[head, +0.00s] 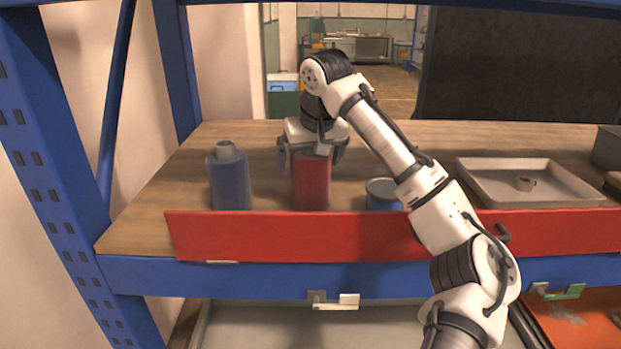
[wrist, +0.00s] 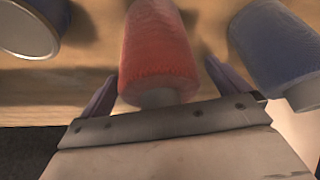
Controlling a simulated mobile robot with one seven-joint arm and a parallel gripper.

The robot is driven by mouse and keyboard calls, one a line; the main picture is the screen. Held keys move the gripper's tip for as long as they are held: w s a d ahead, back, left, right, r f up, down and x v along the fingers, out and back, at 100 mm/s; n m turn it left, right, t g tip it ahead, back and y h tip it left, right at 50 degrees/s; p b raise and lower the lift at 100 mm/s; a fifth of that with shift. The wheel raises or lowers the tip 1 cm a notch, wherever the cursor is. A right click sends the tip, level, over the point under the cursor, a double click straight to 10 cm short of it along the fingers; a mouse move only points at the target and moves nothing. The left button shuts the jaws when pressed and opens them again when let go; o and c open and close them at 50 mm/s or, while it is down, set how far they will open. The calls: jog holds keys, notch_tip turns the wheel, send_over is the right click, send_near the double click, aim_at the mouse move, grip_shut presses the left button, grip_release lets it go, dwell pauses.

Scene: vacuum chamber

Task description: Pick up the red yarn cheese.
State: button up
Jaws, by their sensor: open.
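The red yarn cheese (head: 311,182) is an upright red cylinder standing on the wooden shelf, behind the red front board. In the wrist view the red yarn cheese (wrist: 158,52) shows a fuzzy side and a pale core end between the fingers. My gripper (head: 312,158) is above it, pointing down, with one finger on each side of its top. In the wrist view my gripper (wrist: 160,82) is open, and gaps show between the fingers and the yarn. The lower part of the yarn is hidden by the red board in the head view.
A blue-grey yarn cheese (head: 230,180) stands close on the left; it also shows in the wrist view (wrist: 275,45). A blue tin (head: 383,194) stands on the right, partly behind my arm. A grey tray (head: 480,192) lies further right. The red board (head: 300,237) runs along the shelf front.

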jog(key=shift+c, duration=0.4)
jog(key=c, duration=1.4)
jog(key=shift+c, duration=0.4)
jog(key=shift+r, duration=0.15)
